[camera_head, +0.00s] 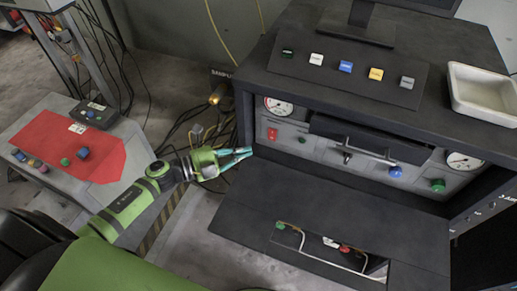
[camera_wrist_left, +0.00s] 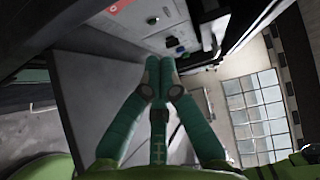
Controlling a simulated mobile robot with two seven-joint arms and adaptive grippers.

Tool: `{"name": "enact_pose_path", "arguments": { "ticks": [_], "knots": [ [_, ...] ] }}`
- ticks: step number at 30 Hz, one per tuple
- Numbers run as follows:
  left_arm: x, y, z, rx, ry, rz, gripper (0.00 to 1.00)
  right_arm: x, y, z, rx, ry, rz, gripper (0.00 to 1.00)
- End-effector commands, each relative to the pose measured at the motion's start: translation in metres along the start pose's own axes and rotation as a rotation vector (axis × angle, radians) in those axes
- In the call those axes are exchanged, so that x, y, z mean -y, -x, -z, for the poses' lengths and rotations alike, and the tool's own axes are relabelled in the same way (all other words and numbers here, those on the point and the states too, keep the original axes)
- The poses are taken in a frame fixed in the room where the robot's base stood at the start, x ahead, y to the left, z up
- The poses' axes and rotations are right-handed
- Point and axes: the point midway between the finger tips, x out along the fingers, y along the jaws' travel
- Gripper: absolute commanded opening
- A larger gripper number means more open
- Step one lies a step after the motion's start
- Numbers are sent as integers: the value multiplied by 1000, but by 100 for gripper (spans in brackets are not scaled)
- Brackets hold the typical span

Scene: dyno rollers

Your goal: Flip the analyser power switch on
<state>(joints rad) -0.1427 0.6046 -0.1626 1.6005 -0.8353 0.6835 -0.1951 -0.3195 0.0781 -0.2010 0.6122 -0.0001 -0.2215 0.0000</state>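The dark analyser cabinet (camera_head: 340,75) has a pale front panel with a red switch (camera_head: 272,133) at its left end, under a dial gauge (camera_head: 279,106). Whether it is on or off is too small to tell. My left gripper (camera_head: 250,152) is in front of the panel's left part, lower than the red switch and apart from it. In the left wrist view its teal fingers (camera_wrist_left: 160,62) meet at the tips, with nothing seen between them. A red patch (camera_wrist_left: 118,6) shows on the panel there. My right gripper is not in view.
A black fold-down shelf (camera_head: 330,215) lies below the panel, with an opening holding wires. A bar handle (camera_head: 355,152), blue knob (camera_head: 396,172) and green knob (camera_head: 438,185) stick out of the panel. A red-topped bench (camera_head: 70,143) stands left; cables hang behind my arm.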

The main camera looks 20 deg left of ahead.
Motion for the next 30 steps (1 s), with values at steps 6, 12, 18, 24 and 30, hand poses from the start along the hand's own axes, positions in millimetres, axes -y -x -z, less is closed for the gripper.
{"name": "enact_pose_path", "arguments": {
  "ticks": [6,12,18,24,30],
  "knots": [
    [-2,37,0,-1,1,-2,0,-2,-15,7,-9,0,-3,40],
    [0,49,0,-1,2,-1,0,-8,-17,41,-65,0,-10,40],
    [1,49,0,-1,2,0,0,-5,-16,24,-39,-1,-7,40],
    [1,49,0,-1,2,0,0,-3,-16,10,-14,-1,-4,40],
    [-6,50,-4,25,31,-1,0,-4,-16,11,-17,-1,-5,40]
  ]
}}
